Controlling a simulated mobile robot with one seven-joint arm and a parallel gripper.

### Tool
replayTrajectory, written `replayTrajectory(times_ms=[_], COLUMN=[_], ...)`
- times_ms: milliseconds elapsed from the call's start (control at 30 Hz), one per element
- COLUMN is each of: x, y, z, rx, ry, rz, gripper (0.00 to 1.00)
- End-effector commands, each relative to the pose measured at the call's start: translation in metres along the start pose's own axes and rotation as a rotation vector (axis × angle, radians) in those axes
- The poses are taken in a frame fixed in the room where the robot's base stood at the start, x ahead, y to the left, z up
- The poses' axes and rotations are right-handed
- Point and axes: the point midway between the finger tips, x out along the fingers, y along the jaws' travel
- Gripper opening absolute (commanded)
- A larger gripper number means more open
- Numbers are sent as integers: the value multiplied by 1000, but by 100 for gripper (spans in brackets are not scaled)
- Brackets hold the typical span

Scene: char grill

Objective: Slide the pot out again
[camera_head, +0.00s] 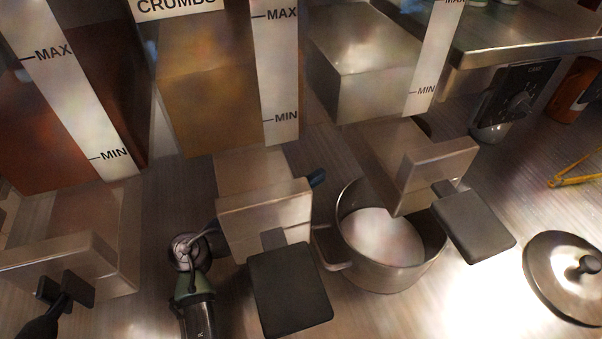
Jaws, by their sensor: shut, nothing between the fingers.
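A metal pot (382,277) stands upright and uncovered on the counter, under the front of the right-hand dispenser (437,165). The dispenser's outlet covers part of its rim. The pot's inside looks pale, and one handle (332,254) sticks out to its left. My arm comes up from the bottom left of the pot and passes behind the middle dispenser (262,212). My gripper (317,178) is mostly hidden there; a small dark blue tip shows at the dispenser's right side, behind and left of the pot, apart from it. It is shut and empty.
A black paddle (290,288) below the middle dispenser and another black paddle (474,227) flank the pot. A round lid (566,268) lies at the right. The counter before the pot looks clear.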

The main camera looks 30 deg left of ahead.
Motion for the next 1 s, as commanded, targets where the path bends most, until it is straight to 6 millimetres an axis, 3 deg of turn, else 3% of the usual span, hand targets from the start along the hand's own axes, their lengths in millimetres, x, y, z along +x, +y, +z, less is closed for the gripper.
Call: replayTrajectory(times_ms=[233, 533, 1000], x=[56, 42, 40], y=[2, 0, 0], z=[1, 33, 38], rx=[1, 0, 1], ry=[-3, 1, 1], rz=[-1, -3, -2], gripper=[0, 0, 0])
